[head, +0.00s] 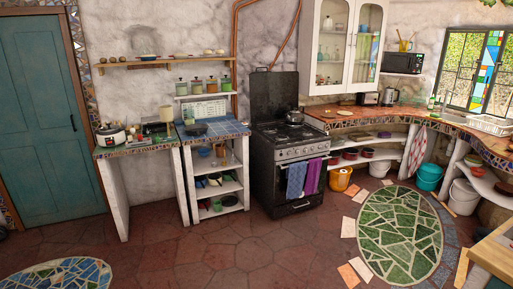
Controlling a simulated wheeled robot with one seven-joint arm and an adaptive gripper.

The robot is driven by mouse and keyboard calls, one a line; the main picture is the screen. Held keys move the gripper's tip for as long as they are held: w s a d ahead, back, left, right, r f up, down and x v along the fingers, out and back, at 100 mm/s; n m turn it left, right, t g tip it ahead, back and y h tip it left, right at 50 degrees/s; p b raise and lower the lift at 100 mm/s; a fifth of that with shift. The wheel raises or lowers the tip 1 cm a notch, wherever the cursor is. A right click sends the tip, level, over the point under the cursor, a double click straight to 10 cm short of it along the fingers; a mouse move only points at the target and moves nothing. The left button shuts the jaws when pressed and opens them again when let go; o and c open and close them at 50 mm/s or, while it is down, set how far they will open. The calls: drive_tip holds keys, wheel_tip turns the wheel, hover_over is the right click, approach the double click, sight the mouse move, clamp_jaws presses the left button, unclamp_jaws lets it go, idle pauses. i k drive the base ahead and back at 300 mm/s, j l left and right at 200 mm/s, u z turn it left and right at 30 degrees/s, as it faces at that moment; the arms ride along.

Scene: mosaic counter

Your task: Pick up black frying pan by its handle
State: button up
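A dark, flat, round thing that looks like the black frying pan (195,129) lies on the blue-tiled counter (229,128), left of the stove. It is small in this view, and I cannot make out which way its handle points. My gripper is not in view, so I cannot see where it is relative to the pan.
The black stove (291,160) with a kettle (294,116) on top stands right of the blue-tiled counter. Left of it, a lower counter (137,148) holds a white cooker (110,135). A wooden table (494,254) fills the lower right corner. The tiled floor (215,245) ahead is open.

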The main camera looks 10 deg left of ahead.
sight(194, 129)
drive_tip(key=i+j+u, duration=0.45)
drive_tip(key=i, duration=0.4)
drive_tip(key=i+u, duration=0.4)
drive_tip(key=i, duration=1.5)
drive_tip(key=i+z, duration=0.1)
drive_tip(key=i, duration=0.95)
drive_tip(key=i+j+z, duration=0.1)
drive_tip(key=i+z, duration=0.15)
drive_tip(key=i, duration=0.15)
drive_tip(key=i+j+z, duration=0.25)
drive_tip(key=i, duration=0.15)
drive_tip(key=i+j+z, duration=0.2)
drive_tip(key=i, duration=0.15)
